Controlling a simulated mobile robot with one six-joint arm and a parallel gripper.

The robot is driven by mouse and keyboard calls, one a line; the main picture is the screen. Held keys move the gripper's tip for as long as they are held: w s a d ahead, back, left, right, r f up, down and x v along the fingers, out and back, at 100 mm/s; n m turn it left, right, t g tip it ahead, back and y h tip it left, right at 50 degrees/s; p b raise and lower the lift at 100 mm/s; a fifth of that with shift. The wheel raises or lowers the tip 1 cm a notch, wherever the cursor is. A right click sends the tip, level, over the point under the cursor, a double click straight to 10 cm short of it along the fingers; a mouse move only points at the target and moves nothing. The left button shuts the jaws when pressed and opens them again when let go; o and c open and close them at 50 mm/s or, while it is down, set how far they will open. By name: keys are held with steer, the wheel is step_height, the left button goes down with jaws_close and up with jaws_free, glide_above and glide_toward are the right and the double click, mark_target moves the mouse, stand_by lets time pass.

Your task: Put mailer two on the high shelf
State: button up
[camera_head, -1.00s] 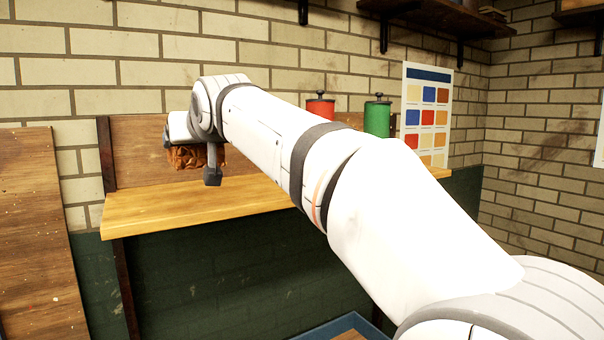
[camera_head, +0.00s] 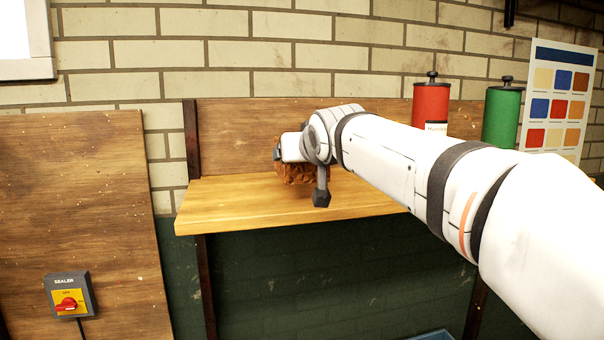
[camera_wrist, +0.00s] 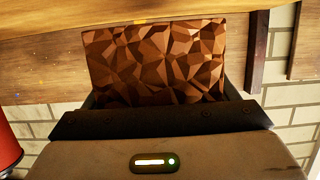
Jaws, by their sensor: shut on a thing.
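My gripper (camera_head: 290,150) is at the wooden shelf (camera_head: 240,207) with the backboard behind it, near the shelf's left part. It is shut on a brown, faceted, crumpled-looking mailer (camera_head: 297,174), which shows just below the gripper. In the wrist view the mailer (camera_wrist: 155,62) sits between the two dark fingers. No label shows on it, so I cannot tell its number. I cannot tell whether its underside touches the shelf. My wrist hides part of the mailer in the head view.
A red canister (camera_head: 431,103) and a green canister (camera_head: 501,115) stand to the right, behind my arm. A colour chart (camera_head: 558,100) hangs on the brick wall. A sealer switch (camera_head: 69,297) is on the wooden panel (camera_head: 70,200) at left. The shelf's left end is clear.

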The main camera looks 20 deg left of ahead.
mark_target(303, 173)
steer(key=shift+s+f, duration=0.1)
steer(key=shift+f, duration=1.9)
steer(key=shift+f, duration=0.15)
steer(key=o, duration=1.1)
steer(key=shift+r, duration=0.25)
steer(key=shift+s+d, duration=0.2)
steer(key=shift+s, duration=0.2)
steer(key=b+v, duration=0.3)
steer(key=v, duration=0.8)
steer(key=shift+s+d+r, duration=0.1)
steer(key=shift+r, duration=0.05)
